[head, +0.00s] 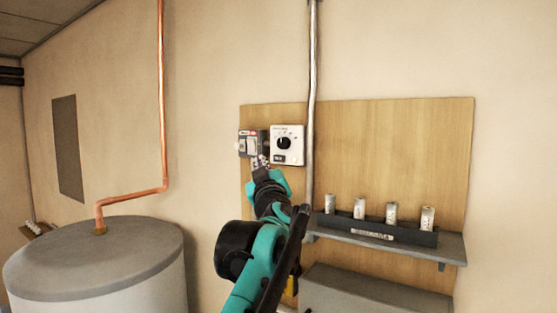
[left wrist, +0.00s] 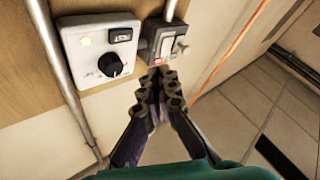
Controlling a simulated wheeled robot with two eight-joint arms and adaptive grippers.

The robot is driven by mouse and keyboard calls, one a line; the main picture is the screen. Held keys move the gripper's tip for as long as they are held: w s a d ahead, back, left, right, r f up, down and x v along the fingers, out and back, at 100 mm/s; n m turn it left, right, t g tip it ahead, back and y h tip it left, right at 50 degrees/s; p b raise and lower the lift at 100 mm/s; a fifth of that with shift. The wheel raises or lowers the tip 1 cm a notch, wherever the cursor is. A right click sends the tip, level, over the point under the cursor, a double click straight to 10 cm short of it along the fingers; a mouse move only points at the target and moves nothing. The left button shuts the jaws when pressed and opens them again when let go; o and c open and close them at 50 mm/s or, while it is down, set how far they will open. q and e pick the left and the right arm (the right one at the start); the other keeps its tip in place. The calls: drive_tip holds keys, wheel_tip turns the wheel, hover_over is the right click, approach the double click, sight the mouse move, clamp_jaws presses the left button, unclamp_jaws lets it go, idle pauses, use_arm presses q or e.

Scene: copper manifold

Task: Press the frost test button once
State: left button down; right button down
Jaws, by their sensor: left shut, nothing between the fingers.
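A white control panel (head: 287,145) with a black dial is mounted on the wooden board. The panel also shows in the left wrist view (left wrist: 101,82), with an orange light and a small dark, marked rectangle (left wrist: 122,36) that may be the button; its label is too small to read. Beside it is a grey switch box (head: 246,145) with a white rocker and a red mark; it also shows in the left wrist view (left wrist: 151,32). My left gripper (head: 261,161) is shut and empty, its tips (left wrist: 164,76) close to the box's edge; contact cannot be told.
A grey vertical pipe (head: 312,80) runs just right of the panel. A shelf (head: 450,247) below holds a dark rack with several white cylinders. A large tank (head: 95,260) with a copper pipe (head: 162,100) stands left. A grey box (head: 370,292) is under the shelf.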

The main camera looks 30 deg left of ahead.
sight(274, 155)
use_arm(q)
drive_tip(key=shift+w+d+p, duration=0.2)
drive_tip(key=shift+w+p, duration=0.4)
drive_tip(key=shift+w, duration=2.2)
drive_tip(key=shift+w, duration=0.2)
drive_tip(key=shift+w, duration=0.25)
drive_tip(key=shift+w+d+p, duration=0.1)
drive_tip(key=shift+w+p, duration=0.25)
drive_tip(key=shift+p, duration=0.15)
drive_tip(key=shift+s, duration=0.85)
